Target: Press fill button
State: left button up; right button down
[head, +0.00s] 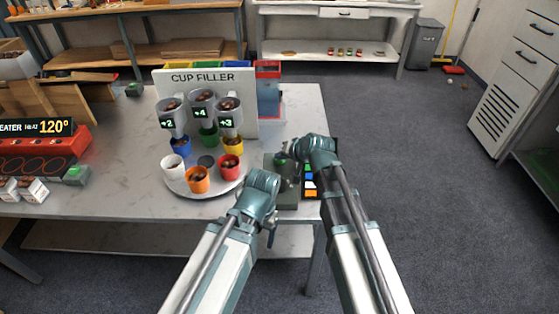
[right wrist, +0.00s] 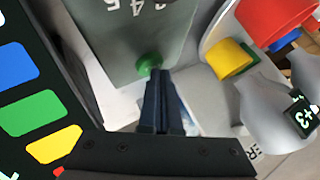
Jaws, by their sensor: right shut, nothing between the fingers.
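A green button (head: 280,159) sits by a dark grey-green box (head: 287,197) near the table's right edge. In the right wrist view the green button (right wrist: 149,62) lies just beyond my fingertips, beside the box face (right wrist: 125,35) with upside-down digits. My right gripper (right wrist: 159,74) is shut and empty, its tips at or very close to the button; I cannot tell whether they touch. In the head view my right gripper (head: 291,169) is over the box, partly hidden by its own arm. My left gripper (head: 271,232) hangs by the table's front edge; its jaws are unclear.
The cup filler (head: 245,110) stands behind, with funnels marked +2, +4 and +3. A round white tray (head: 210,192) holds several coloured cups to the left. A dark panel with coloured squares (head: 310,183) is right of the box. A red heater (head: 35,150) is at far left.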

aim_at(281, 163)
jog(key=shift+f, duration=0.15)
jog(key=shift+r, duration=0.2)
jog(key=shift+r+p, duration=0.65)
jog(key=shift+p, duration=0.1)
notch_tip(281, 163, up, 5)
jog(key=p, duration=0.5)
jog(key=shift+r, duration=0.1)
dwell(0.7)
